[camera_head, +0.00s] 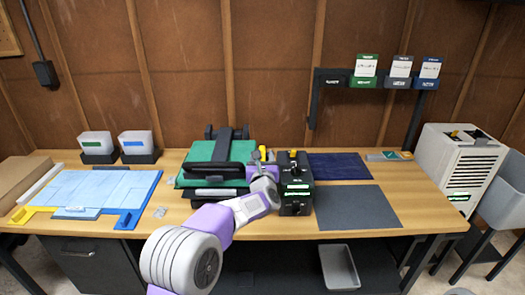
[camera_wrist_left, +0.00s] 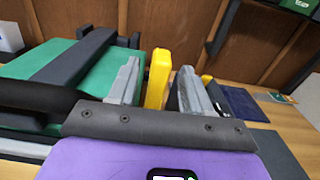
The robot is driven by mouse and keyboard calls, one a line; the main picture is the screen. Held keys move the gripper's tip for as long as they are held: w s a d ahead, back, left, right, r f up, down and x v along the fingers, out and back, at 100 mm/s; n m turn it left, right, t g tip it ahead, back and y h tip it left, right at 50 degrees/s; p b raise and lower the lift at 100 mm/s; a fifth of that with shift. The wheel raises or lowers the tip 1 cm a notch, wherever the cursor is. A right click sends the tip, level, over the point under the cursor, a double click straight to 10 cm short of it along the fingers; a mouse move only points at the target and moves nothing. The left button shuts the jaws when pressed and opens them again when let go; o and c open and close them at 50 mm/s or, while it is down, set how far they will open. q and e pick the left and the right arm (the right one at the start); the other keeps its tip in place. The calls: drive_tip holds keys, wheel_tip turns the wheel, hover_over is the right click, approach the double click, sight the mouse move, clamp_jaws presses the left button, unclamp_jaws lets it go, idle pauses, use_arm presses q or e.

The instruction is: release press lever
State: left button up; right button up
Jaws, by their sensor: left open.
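The press (camera_head: 225,172) stands on the bench with a green body and a dark top bar; it also fills the left of the wrist view (camera_wrist_left: 50,70). A yellow upright lever (camera_wrist_left: 157,78) rises between the two grey fingers of my left gripper (camera_wrist_left: 157,88). In the head view the lever's yellow tip (camera_head: 263,151) shows just right of the press. My left gripper (camera_head: 262,163) is open around the lever, with a visible gap on its right side. The lever's lower part is hidden behind the gripper's palm. My right gripper is not in view.
A black box (camera_head: 295,205) with green labels stands close right of my gripper. A dark blue mat (camera_head: 340,166) and a grey mat (camera_head: 357,208) lie further right. Blue sheets (camera_head: 85,188) lie at left, below two bins (camera_head: 97,143). A rack with cards (camera_head: 366,66) stands at the back right.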

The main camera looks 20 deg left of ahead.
sight(262, 150)
use_arm(q)
drive_tip(key=shift+x, duration=2.35)
clamp_jaws()
